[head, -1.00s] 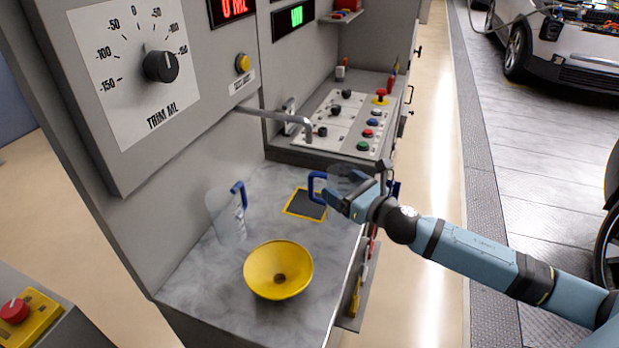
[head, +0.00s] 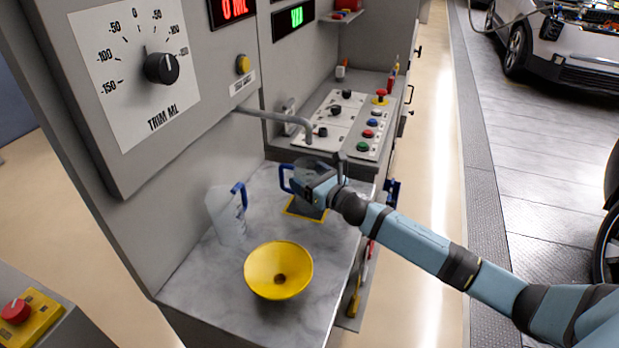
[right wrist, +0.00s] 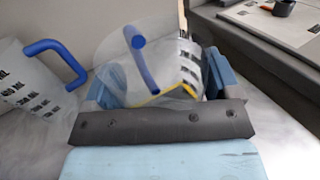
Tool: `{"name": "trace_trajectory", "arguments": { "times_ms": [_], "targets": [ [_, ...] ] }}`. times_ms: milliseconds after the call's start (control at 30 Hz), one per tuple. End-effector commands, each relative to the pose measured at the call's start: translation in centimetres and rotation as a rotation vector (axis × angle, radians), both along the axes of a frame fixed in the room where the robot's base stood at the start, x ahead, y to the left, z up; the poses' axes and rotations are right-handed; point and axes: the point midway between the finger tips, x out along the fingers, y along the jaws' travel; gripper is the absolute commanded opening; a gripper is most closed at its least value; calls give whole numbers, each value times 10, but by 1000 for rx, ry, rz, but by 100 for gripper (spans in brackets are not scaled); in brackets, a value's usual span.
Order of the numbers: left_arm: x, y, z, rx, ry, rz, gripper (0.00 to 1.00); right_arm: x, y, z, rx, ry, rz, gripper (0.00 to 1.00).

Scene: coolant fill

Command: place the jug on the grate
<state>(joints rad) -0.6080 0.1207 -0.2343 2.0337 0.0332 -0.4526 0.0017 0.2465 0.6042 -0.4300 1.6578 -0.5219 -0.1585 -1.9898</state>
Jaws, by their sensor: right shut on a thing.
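A clear jug with a blue handle (head: 284,178) is held in my right gripper (head: 312,182). In the right wrist view the jug (right wrist: 120,72) sits between the two fingers, its handle pointing up toward the camera. The grate (head: 303,208), a dark square with a yellow frame, lies on the bench. The gripper and jug cover its far part in the head view. A bit of its yellow edge shows through the jug in the right wrist view. I cannot tell whether the jug touches the grate. My left gripper is not in view.
A second clear jug (head: 228,218) with a blue handle stands left of the grate. A yellow funnel (head: 278,270) is in front. A grey spout (head: 285,117) reaches out above the bench behind the grate. A button panel (head: 345,125) is at the back.

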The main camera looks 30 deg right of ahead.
Motion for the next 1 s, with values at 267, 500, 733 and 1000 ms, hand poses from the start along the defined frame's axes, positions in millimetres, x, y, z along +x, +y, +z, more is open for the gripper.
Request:
{"name": "trace_trajectory", "arguments": {
  "times_ms": [267, 500, 733, 1000],
  "targets": [
    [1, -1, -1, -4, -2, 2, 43, 0, 0, -3, -1, -1, 0, 54],
    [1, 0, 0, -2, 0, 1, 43, 0, 0, -2, -1, -1, 0, 100],
    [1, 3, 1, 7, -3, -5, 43, -9, -3, 0, -1, 1, -1, 100],
    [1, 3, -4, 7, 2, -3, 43, -64, -17, 0, -1, 2, 2, 100]
  ]
}}
